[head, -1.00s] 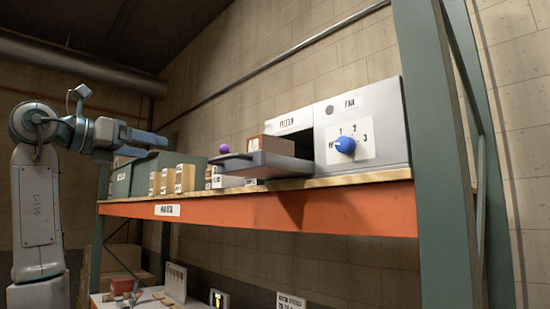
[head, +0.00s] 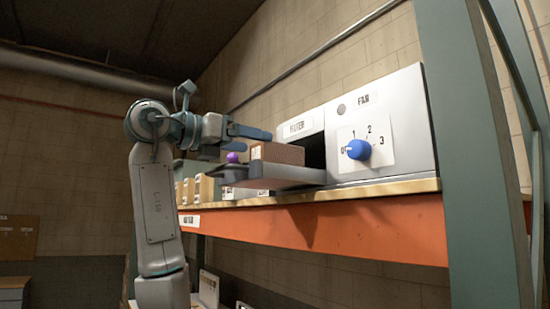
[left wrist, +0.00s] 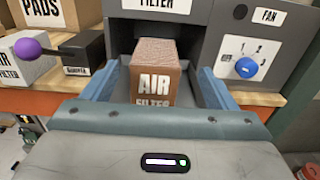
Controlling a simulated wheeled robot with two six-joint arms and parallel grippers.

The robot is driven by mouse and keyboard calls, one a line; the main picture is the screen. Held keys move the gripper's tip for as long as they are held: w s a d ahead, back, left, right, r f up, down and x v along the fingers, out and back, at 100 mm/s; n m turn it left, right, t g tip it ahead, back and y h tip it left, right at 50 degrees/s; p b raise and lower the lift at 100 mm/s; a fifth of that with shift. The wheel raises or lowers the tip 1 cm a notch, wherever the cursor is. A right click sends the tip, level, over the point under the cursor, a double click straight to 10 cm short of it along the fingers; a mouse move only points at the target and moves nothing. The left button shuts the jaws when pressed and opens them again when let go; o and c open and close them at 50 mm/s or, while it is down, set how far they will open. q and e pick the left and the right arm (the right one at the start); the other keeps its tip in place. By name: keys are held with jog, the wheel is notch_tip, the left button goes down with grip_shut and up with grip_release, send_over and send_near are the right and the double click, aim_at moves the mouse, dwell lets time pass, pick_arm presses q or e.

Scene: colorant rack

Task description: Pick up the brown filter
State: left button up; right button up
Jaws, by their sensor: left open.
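The brown filter (head: 277,153) is a box labelled "AIR FILTER". It sits on a grey pulled-out tray (head: 300,173) in front of the filter slot of the light grey unit. In the left wrist view the filter (left wrist: 156,78) stands centred between the two blue fingers. My left gripper (head: 268,133) is open and empty, with its fingers at the filter's level or just above; the head view does not settle the exact height. I see no clear contact between the fingers and the filter. My right gripper is not in view.
The grey unit (head: 376,102) carries a "FAN" label and a blue knob (head: 357,149). A purple ball handle (left wrist: 28,48) on a dark "DAMPER" block stands left of the tray. Cardboard boxes (left wrist: 60,13) crowd the shelf on the left. The orange shelf beam (head: 350,229) runs below.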

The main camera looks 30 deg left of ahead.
aim_at(271, 145)
pick_arm(q)
jog(key=p+x, duration=0.1)
jog(key=x, duration=0.1)
jog(key=shift+w, duration=0.4)
jog(key=p+x, duration=0.2)
jog(key=x, duration=0.1)
jog(key=shift+w+a+r, duration=0.1)
jog(key=shift+w+r, duration=0.05)
jog(key=shift+r, duration=0.05)
jog(key=shift+w+p, duration=0.25)
jog(key=shift+p, duration=0.15)
jog(key=shift+w+d+f, duration=0.15)
jog(key=shift+d+f, duration=0.05)
jog(key=c, duration=0.9)
jog(key=shift+c, duration=0.8)
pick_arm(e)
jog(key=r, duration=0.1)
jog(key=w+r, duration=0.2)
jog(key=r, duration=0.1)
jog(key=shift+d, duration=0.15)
pick_arm(q)
jog(key=shift+r, duration=0.15)
